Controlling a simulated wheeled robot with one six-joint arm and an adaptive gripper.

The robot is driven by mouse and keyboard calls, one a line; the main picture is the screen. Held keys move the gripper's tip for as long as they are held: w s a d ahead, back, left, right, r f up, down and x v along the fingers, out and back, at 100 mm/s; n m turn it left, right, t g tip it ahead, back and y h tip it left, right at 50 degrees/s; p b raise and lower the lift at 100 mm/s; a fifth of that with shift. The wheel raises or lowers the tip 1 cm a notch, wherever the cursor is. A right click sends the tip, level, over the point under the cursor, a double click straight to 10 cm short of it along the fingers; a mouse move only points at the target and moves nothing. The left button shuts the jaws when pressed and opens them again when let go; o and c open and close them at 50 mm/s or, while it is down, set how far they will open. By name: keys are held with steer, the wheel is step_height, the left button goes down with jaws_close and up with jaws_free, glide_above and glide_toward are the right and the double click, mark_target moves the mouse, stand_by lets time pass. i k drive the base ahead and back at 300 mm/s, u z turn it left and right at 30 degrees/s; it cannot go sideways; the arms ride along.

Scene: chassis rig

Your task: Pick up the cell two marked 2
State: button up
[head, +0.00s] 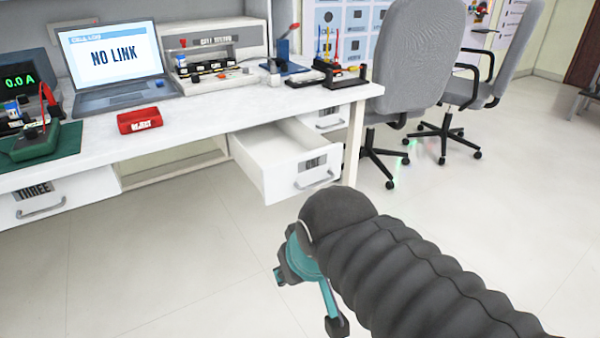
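Several small cells (208,69) with dark bodies and pale labels sit in a row in the tray of the cell tester (240,80) on the bench. Their marks are too small to read, so I cannot tell which is cell two. My gripper (308,300), teal with dark tips, is low in front of the bench, over the floor and well away from the cells. Its two tips look spread apart, with bare floor showing between them. My dark sleeved arm hides part of it.
An open, apparently empty drawer (285,165) juts out below the bench top (220,112). A laptop (115,65) reads NO LINK. A red reject tray (140,120), a green device (35,142) and tool stands (330,75) are on top. Grey chairs (412,60) stand right; front floor is clear.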

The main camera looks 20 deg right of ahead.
mark_target(181, 59)
steer(key=k, duration=0.25)
steer(key=u, duration=1)
steer(key=i, duration=0.8)
steer(key=z, duration=0.1)
